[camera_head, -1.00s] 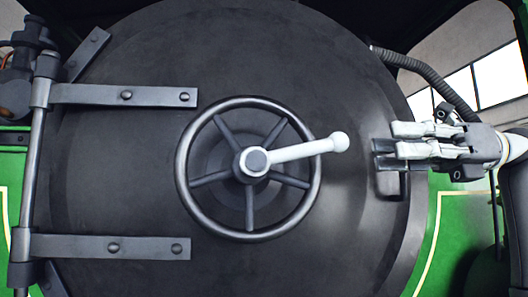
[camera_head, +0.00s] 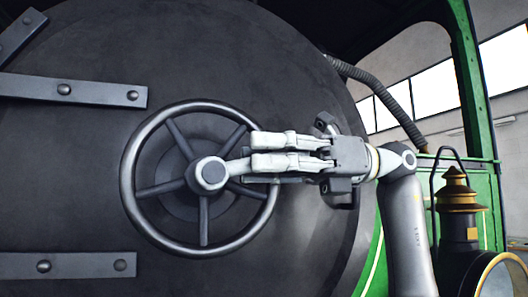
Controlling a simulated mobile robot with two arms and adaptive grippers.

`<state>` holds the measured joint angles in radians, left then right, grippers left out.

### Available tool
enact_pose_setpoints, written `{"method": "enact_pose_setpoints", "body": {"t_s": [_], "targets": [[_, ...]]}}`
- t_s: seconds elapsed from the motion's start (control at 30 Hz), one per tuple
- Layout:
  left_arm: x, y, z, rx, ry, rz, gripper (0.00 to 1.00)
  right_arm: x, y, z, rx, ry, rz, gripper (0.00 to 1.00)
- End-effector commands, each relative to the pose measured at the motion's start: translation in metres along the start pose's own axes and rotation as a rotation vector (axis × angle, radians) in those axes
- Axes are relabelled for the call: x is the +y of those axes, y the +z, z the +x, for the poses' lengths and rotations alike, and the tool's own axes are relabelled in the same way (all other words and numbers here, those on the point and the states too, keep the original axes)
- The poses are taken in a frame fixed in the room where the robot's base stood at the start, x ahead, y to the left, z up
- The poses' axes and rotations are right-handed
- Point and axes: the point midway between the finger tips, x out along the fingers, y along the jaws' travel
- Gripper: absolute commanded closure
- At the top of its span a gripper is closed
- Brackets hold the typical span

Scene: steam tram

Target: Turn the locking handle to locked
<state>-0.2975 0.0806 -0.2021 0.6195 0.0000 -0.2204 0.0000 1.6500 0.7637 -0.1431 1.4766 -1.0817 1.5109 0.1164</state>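The locking handle (camera_head: 236,168) is a white lever on the hub at the middle of a dark spoked handwheel (camera_head: 133,172). It points right and slightly up. The wheel sits on the big round black door (camera_head: 215,60). My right gripper (camera_head: 254,151) comes in from the right, with its pale fingertips over the outer part of the lever. The fingers hide the lever's round knob. A narrow gap shows between the two fingers, and I cannot tell whether they grip the knob. My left gripper is not in view.
Two grey hinge straps (camera_head: 75,91) cross the door at the left. A black and brass lantern (camera_head: 458,210) stands at the lower right, close to my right arm. A ribbed hose (camera_head: 385,95) runs down behind the gripper.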

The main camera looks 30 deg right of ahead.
Motion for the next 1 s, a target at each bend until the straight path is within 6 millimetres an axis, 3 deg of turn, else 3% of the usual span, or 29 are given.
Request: {"method": "enact_pose_setpoints", "body": {"t_s": [0.1, 0.27, 0.6, 1.0], "targets": [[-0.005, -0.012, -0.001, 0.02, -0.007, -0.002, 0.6, 0.0, 0.0, 0.002, -0.001, 0.0, 0.0, 0.61], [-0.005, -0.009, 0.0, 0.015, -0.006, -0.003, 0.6, 0.0, 0.0, 0.002, -0.001, -0.001, 0.0, 0.61], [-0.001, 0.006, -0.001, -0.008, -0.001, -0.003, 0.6, 0.0, 0.0, 0.002, -0.001, -0.001, 0.0, 1.0], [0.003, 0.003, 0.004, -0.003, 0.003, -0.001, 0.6, -0.003, -0.002, 0.002, -0.016, 0.002, 0.001, 1.0]]}}
